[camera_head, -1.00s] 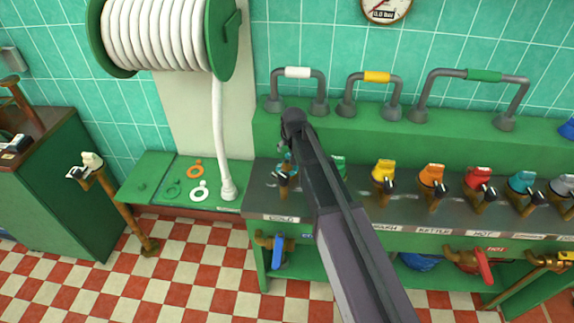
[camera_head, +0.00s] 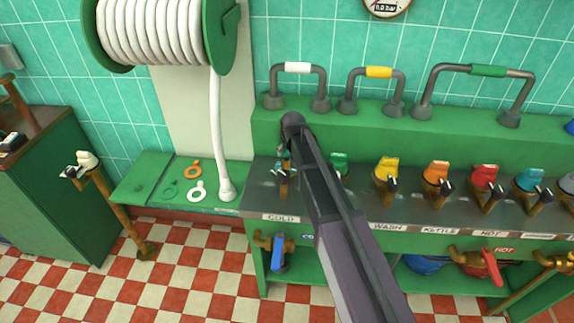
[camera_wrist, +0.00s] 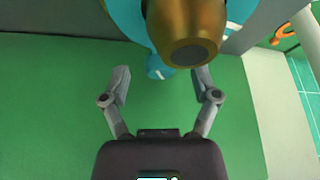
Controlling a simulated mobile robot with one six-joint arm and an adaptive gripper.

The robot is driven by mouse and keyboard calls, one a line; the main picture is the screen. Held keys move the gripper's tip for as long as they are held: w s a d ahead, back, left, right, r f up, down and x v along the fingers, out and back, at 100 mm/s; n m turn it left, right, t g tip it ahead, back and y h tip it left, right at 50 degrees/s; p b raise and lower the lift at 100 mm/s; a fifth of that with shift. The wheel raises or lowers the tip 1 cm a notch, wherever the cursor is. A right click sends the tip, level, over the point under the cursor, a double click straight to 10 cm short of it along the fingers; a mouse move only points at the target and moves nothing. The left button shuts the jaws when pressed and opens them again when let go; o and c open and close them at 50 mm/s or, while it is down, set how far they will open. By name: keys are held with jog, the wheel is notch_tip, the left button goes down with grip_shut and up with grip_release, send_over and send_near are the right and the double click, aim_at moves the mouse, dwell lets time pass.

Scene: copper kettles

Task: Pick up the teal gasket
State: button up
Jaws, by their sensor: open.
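My gripper (camera_wrist: 162,88) is open in the wrist view, its two fingers spread with nothing held between them. In the head view the dark arm reaches toward the left end of the counter and hides the fingertips. A brass tap end (camera_wrist: 188,30) and a teal part (camera_wrist: 158,66) with a white mark lie just beyond the fingertips; I cannot tell whether the teal part is a gasket. On the low green bench lie an orange gasket (camera_head: 193,169), a green one (camera_head: 170,188) and a white one (camera_head: 196,191). I cannot clearly make out a teal gasket.
Several coloured taps stand along the metal counter (camera_head: 410,210), including a yellow one (camera_head: 386,172). Pipe handles (camera_head: 297,68) rise from the green ledge behind. A white hose (camera_head: 218,130) hangs from a reel (camera_head: 155,30). The checkered floor (camera_head: 180,275) is open at left.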

aim_at(289, 154)
jog(key=shift+c, duration=0.2)
dwell(0.3)
jog(key=c, duration=1)
jog(key=shift+r, duration=0.2)
notch_tip(289, 154, up, 10)
jog(key=p, duration=1)
jog(key=shift+f, duration=0.15)
jog(key=shift+s, duration=0.15)
dwell(0.3)
